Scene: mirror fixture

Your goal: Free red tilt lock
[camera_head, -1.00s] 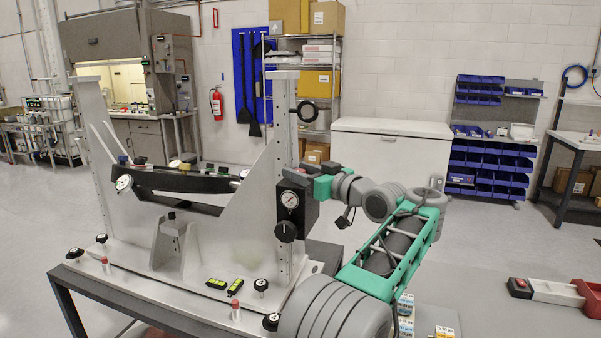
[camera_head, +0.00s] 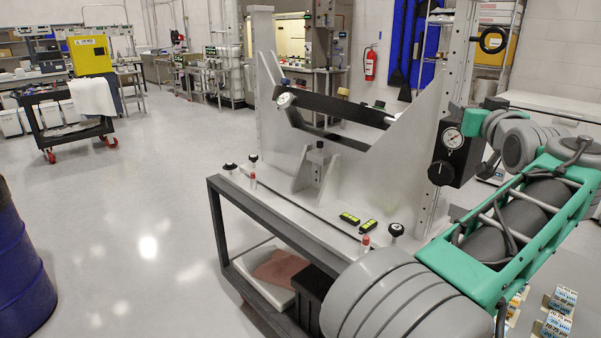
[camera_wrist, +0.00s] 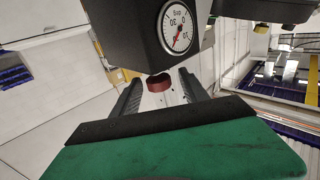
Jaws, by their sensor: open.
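The red tilt lock (camera_wrist: 159,83) shows in the wrist view as a small dark red cylinder under the black gauge block (camera_wrist: 135,45). My gripper (camera_wrist: 161,79) is open, with one dark finger on each side of the red lock; I cannot tell whether either touches it. In the head view the gauge block (camera_head: 455,160) sits on the right upright of the mirror fixture (camera_head: 385,165), with a black knob (camera_head: 441,173) below its dial (camera_head: 452,138). My green wrist is beside the block's upper right; the red lock is hidden there.
The fixture stands on a dark cart (camera_head: 222,215). Red-tipped posts (camera_head: 365,242), black knobs (camera_head: 396,230) and two green-yellow levels (camera_head: 349,218) are on its base. A blue drum (camera_head: 20,260) stands at the left. The floor between is clear.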

